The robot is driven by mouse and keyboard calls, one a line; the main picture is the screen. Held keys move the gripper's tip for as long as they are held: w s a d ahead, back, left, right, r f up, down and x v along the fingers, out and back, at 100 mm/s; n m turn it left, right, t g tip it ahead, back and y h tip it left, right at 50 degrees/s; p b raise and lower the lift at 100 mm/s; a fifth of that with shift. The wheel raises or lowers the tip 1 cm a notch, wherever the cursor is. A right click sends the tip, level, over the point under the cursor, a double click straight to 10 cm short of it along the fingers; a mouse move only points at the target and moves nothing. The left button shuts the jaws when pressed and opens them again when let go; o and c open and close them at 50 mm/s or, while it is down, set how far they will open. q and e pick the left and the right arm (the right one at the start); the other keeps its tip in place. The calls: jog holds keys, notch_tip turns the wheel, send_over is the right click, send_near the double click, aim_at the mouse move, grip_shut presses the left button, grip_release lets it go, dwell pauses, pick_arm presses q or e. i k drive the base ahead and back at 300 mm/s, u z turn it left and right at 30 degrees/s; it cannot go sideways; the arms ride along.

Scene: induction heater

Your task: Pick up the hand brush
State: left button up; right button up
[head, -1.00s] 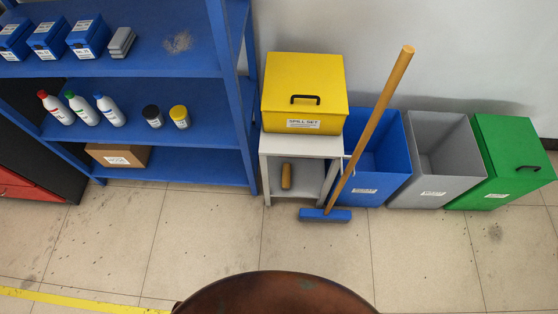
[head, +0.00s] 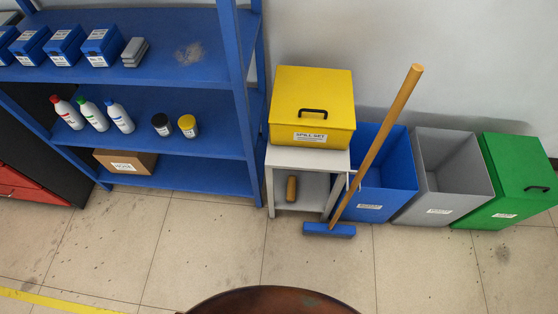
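A small brown upright object (head: 291,189), which looks like the hand brush, stands on the lower shelf of a small grey stand (head: 318,160). It is too small to make out bristles or a handle clearly. A long-handled broom (head: 380,140) with a blue head leans in front of the stand's right side, its head on the floor. Neither of my grippers is in view.
A yellow spill set box (head: 312,105) sits on the stand. Blue (head: 375,204), grey (head: 435,205) and green (head: 505,190) bins stand to its right, a blue shelf rack (head: 190,180) to its left. A brown rounded surface (head: 270,300) fills the bottom centre. The floor between is clear.

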aim_at(292, 180)
jog(key=u, duration=0.55)
jog(key=k, duration=1.25)
jog(key=u, duration=1.05)
jog(key=i, duration=1.9)
jog(key=z, duration=1.1)
jog(key=i, duration=0.75)
jog(key=z, duration=0.9)
jog(key=i, duration=0.25)
jog(key=z, duration=0.25)
